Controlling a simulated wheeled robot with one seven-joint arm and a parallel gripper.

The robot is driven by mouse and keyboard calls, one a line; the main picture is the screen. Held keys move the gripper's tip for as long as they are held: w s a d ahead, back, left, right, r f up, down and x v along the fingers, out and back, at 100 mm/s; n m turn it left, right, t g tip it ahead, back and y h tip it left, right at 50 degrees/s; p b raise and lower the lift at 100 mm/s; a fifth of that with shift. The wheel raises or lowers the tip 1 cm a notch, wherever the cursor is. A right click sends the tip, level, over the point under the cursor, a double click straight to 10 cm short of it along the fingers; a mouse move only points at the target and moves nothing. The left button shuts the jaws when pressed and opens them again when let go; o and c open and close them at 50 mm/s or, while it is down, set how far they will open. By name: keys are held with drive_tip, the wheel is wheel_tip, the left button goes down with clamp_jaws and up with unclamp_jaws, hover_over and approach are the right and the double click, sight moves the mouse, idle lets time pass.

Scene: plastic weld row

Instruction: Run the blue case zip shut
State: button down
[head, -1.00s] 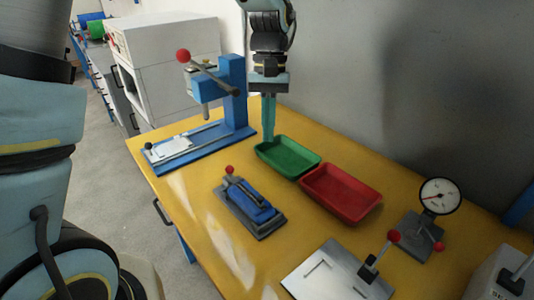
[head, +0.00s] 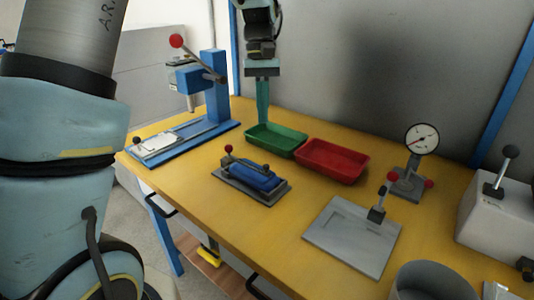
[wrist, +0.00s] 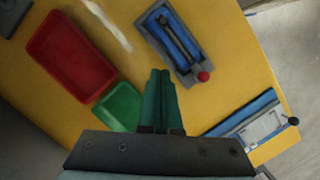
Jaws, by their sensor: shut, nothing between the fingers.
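The blue case (head: 255,178) lies in a dark grey base on the yellow table, with a red ball knob (head: 228,148) at its left end. The case also shows at the top of the wrist view (wrist: 170,32), with the red knob at its lower right end. A dark bar runs along its top; a zip slider cannot be made out. My gripper (head: 262,120) points down, shut and empty, at the green tray's left end and behind the case. In the wrist view its fingers (wrist: 160,76) lie together, apart from the case.
A green tray (head: 290,141) and a red tray (head: 350,172) stand behind the case. A blue lever press (head: 216,95) stands at the left. A grey plate with a lever (head: 340,238), a dial gauge (head: 421,138) and a grey box (head: 500,222) are at the right.

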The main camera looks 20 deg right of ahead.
sight(270, 175)
drive_tip(key=s+f, duration=0.1)
drive_tip(key=f, duration=0.1)
drive_tip(key=s+a+f, duration=0.1)
drive_tip(key=f, duration=0.1)
drive_tip(key=s+f+p, duration=0.1)
drive_tip(key=s+f, duration=0.1)
drive_tip(key=f, duration=0.1)
drive_tip(key=shift+a+f, duration=0.1)
drive_tip(key=shift+a, duration=0.05)
drive_tip(key=shift+s+a+f, duration=0.15)
drive_tip(key=shift+s+f, duration=0.1)
drive_tip(key=shift+s, duration=0.45)
drive_tip(key=shift+s+d+p, duration=0.2)
drive_tip(key=shift+s+p, duration=0.35)
drive_tip(key=shift+s, duration=0.35)
drive_tip(key=shift+s+f, duration=0.15)
drive_tip(key=shift+s, duration=0.05)
